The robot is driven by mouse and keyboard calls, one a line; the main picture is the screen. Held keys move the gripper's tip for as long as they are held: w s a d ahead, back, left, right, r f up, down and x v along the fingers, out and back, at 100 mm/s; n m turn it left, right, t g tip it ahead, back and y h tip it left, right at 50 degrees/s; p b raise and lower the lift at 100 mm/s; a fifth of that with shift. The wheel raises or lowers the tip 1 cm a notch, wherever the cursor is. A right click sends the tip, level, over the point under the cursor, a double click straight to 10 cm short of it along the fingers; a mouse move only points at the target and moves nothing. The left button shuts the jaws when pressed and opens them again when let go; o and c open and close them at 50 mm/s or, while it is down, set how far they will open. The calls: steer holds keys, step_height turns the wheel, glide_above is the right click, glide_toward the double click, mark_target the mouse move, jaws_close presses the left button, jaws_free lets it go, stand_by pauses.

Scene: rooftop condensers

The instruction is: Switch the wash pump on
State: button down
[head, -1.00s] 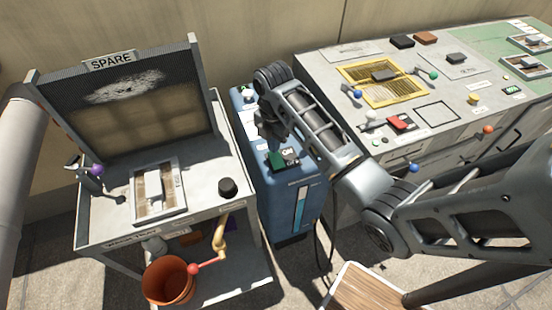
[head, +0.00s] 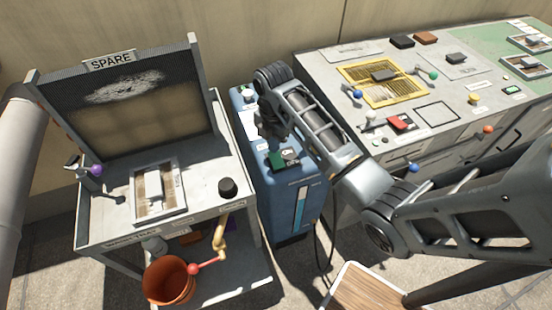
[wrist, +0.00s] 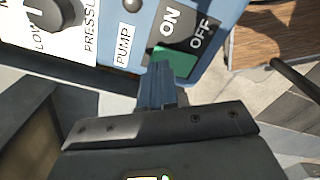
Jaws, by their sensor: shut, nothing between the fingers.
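The blue pump unit (head: 290,205) stands between the cart and the long bench. On its top is a green rocker switch (head: 276,160), on a black plate marked ON and OFF (wrist: 183,30), beside a PUMP label (wrist: 124,45). The green rocker also shows in the wrist view (wrist: 178,62), partly covered by my fingertips. My gripper (wrist: 157,72) is shut and empty, its tips at the rocker; I cannot tell whether they touch it. In the head view my gripper (head: 268,132) is over the unit's top. Which way the rocker is tipped is unclear.
A black PRESSURE knob (wrist: 62,12) sits on the same panel. The SPARE cart (head: 110,225) is to the left, with an orange bucket (head: 168,281) below. The control bench (head: 330,95) is to the right. A wooden-topped stool (head: 365,290) stands in front.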

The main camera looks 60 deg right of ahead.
steer(key=shift+f+b, duration=0.5)
steer(key=shift+f, duration=0.5)
stand_by(0.7)
step_height(320, 180, up, 7)
steer(key=p, duration=0.7)
steer(key=shift+r+p, duration=0.1)
steer(key=shift+p, duration=0.3)
stand_by(0.4)
